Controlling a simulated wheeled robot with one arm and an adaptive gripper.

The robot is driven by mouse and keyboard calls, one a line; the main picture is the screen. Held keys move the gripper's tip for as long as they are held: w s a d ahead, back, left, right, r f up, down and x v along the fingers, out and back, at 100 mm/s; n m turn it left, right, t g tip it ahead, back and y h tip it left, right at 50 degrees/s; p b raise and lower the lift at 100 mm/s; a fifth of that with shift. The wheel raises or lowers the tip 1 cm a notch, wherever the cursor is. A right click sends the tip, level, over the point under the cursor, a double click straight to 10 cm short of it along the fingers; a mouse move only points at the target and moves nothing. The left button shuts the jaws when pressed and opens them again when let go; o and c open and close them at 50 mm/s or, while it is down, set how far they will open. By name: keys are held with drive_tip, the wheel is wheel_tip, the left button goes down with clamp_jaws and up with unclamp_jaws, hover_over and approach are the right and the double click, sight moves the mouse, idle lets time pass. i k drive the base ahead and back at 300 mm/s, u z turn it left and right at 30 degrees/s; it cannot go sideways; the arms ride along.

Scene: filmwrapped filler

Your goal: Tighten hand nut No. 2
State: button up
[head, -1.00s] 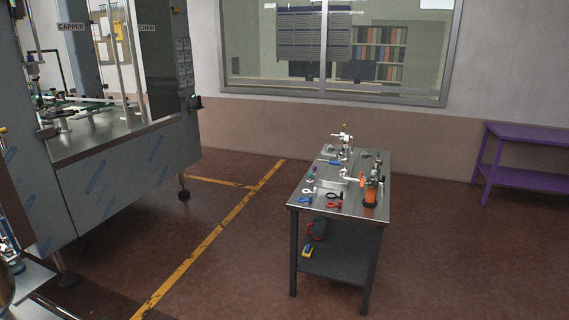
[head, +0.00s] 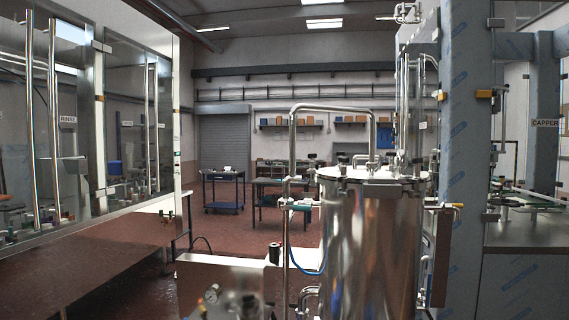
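A tall polished steel tank (head: 368,245) stands right of centre in the head view. Its flat lid (head: 370,177) has several small dark clamp or knob shapes around the rim, such as one at the rim's left (head: 343,158). They are too small for me to tell which is hand nut No. 2, whether any number is marked, or how tight they sit. The far side of the lid is partly hidden by its fittings. My gripper is not in view.
A bent steel pipe (head: 291,190) rises close to the tank's left side. The grey-blue CAPPER machine frame (head: 466,130) stands close on the right. A glass-doored machine (head: 90,130) fills the left. Tables (head: 223,175) stand on open floor behind.

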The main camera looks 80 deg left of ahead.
sight(343, 161)
drive_tip(key=u, duration=2)
drive_tip(key=i, duration=1.85)
drive_tip(key=u, duration=1.45)
